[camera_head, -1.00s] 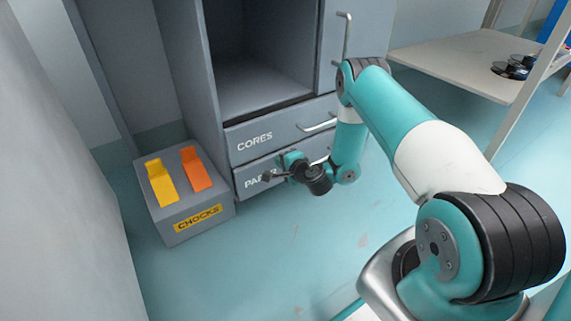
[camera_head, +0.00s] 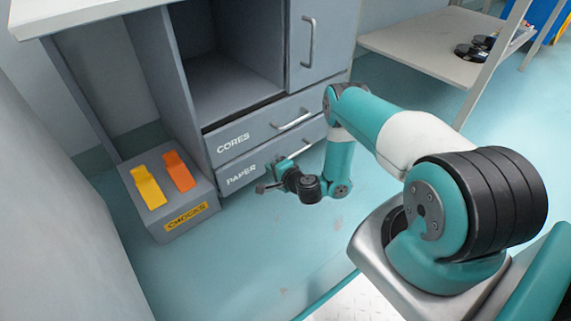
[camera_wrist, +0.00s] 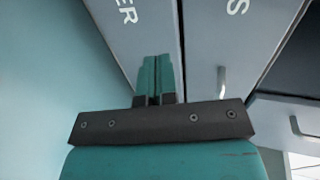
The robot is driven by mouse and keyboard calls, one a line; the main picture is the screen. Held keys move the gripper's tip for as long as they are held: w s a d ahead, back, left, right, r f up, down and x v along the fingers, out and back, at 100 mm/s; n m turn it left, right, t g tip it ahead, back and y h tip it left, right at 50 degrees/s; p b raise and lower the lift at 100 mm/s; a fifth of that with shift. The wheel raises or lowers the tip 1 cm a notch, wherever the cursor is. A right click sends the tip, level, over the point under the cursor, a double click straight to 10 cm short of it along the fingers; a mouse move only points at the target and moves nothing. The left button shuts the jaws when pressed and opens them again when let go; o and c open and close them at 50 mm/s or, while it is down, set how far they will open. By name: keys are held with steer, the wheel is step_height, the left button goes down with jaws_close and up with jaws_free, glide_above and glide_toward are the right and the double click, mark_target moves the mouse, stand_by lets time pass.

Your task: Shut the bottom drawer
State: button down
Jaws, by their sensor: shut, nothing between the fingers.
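The bottom drawer (camera_head: 232,186), labelled PAPER, sits under the CORES drawer in the grey cabinet. Its front looks flush with the drawer above, with only a thin seam between them. Part of its bar handle (camera_head: 303,149) shows behind my arm. My gripper (camera_head: 263,187) is shut and empty, low in front of the PAPER drawer's lower edge and seemingly apart from it. In the wrist view my shut fingers (camera_wrist: 157,65) point toward the drawer front (camera_wrist: 112,40), of which only the label's end shows. My arm hides the drawer's right part.
The CORES drawer (camera_head: 255,128) and its handle (camera_head: 293,120) are just above. A grey chocks box (camera_head: 185,224) with yellow and orange chocks stands left of the drawers. A shelf table (camera_head: 425,50) is at right. The floor in front is clear.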

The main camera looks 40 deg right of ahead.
steer(key=shift+s+r+p, duration=0.7)
steer(key=shift+s+p, duration=0.3)
steer(key=shift+p, duration=1.9)
steer(key=g+b, duration=0.3)
steer(key=b, duration=1.3)
glide_toward(260, 152)
steer(key=x, duration=0.4)
steer(key=f+x, duration=0.1)
steer(key=x, duration=0.1)
steer(key=shift+s, duration=0.15)
steer(key=shift+w+r, duration=0.1)
steer(key=shift+w, duration=0.5)
